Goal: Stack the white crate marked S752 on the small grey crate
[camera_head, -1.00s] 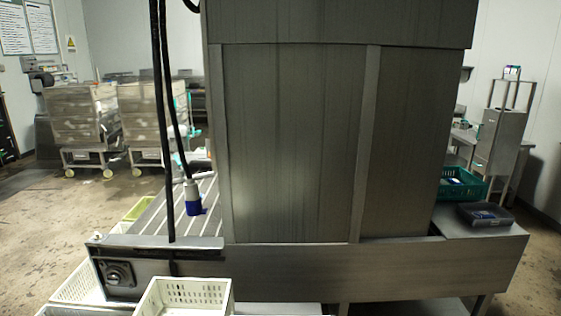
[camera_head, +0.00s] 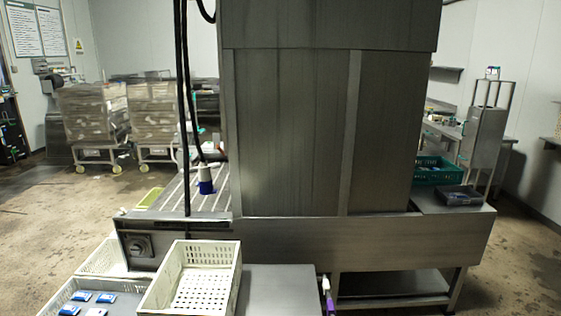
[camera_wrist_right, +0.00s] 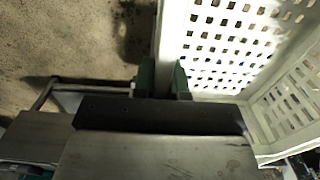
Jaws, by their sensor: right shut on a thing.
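An empty white crate (camera_head: 236,270) with a perforated floor is at the bottom of the head view, its near end cut off by the frame. Its marking cannot be read. In the right wrist view, my right gripper (camera_wrist_right: 163,78) is shut on the wall of a white perforated crate (camera_wrist_right: 163,35), one finger on each side of the wall. A grey crate (camera_head: 62,294) holding several blue-and-white packets sits at the bottom left, just left of the white crate. Whether the two touch cannot be told. My left gripper is not in view.
Another pale crate (camera_head: 100,258) stands behind the grey one. A large steel machine (camera_head: 290,140) on a steel frame (camera_head: 350,240) blocks the way behind. A flat grey surface (camera_head: 280,290) lies right of the white crate. A teal crate (camera_head: 437,172) is at the right.

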